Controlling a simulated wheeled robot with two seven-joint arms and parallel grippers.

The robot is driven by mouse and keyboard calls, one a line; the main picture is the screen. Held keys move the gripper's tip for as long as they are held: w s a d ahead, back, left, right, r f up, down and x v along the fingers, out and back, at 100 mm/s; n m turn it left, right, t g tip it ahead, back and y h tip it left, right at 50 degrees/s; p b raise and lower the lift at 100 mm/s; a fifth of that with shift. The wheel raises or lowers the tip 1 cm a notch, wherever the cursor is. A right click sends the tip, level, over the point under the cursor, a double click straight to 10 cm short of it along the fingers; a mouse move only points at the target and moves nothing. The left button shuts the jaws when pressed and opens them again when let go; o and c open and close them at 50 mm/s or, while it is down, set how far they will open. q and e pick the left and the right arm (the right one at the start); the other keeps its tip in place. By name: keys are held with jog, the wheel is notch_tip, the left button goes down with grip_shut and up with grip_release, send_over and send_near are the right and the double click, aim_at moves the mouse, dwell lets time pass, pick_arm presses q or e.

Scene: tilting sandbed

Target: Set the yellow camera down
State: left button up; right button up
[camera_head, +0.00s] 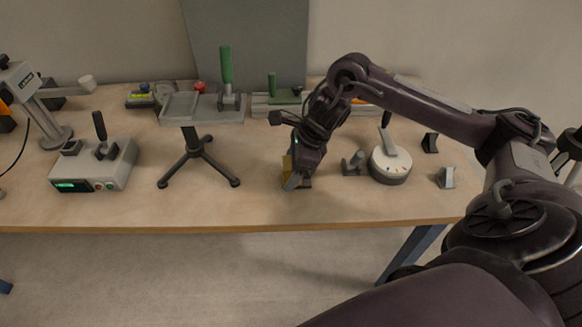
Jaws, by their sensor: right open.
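The yellow camera (287,164) is on the wooden table, right of the tripod stand. My left gripper is not in view.
A grey control box (95,167) is farther left. A round white dial (390,166) and small grey blocks (446,177) are at right. The front table strip is clear.

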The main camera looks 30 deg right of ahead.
jog(key=v, duration=0.6)
jog(key=p+v, duration=0.1)
jog(key=v, duration=0.4)
jog(key=shift+a, duration=0.1)
jog(key=shift+s+r+p, duration=0.1)
jog(key=shift+r+p, duration=0.25)
jog(key=shift+r, duration=0.2)
jog(key=shift+f, duration=0.1)
